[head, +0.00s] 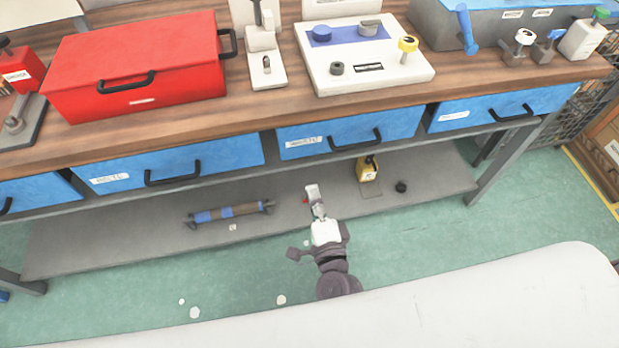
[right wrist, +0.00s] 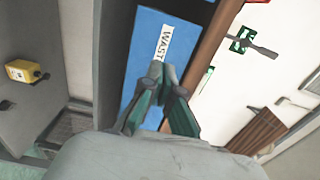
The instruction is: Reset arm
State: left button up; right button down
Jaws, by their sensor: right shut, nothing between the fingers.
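My right arm reaches forward below the workbench front in the head view, with the right gripper (head: 314,194) over the lower shelf area. In the right wrist view the right gripper (right wrist: 162,80) has its fingers together, shut and empty. They point towards a blue drawer (right wrist: 140,45) with a white label partly hidden by the fingertips. My left gripper is in neither view.
The wooden workbench (head: 260,102) carries a red toolbox (head: 140,62) and a white panel (head: 365,85) with knobs. Blue drawers (head: 350,130) line its front. The lower shelf (head: 110,232) holds a blue-brown roller (head: 228,212) and a yellow block (head: 366,170).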

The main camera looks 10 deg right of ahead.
jog(key=s+d+f+n+g+y+p, duration=0.1)
jog(key=s+f+n+g, duration=0.4)
jog(key=f, duration=0.9)
jog(key=s+d+f+n+g+y+p, duration=0.1)
jog(key=s+f+n+g, duration=0.2)
jog(key=s+f+n, duration=0.7)
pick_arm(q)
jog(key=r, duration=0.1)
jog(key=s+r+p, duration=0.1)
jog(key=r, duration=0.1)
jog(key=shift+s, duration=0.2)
pick_arm(e)
jog(key=s+d+f+n+g+h, duration=0.1)
jog(key=s+d+f+n+g, duration=0.1)
jog(key=s+d+f+g, duration=0.2)
jog(key=s+d+f+n+g+h, duration=0.1)
jog(key=s+d+f+n+g, duration=0.2)
jog(key=s+d+f, duration=0.6)
jog(key=s+f+g, duration=0.2)
jog(key=s+f, duration=0.2)
jog(key=s, duration=0.2)
jog(key=shift+s+h, duration=0.3)
jog(key=shift+s, duration=0.1)
jog(key=shift+f, duration=0.1)
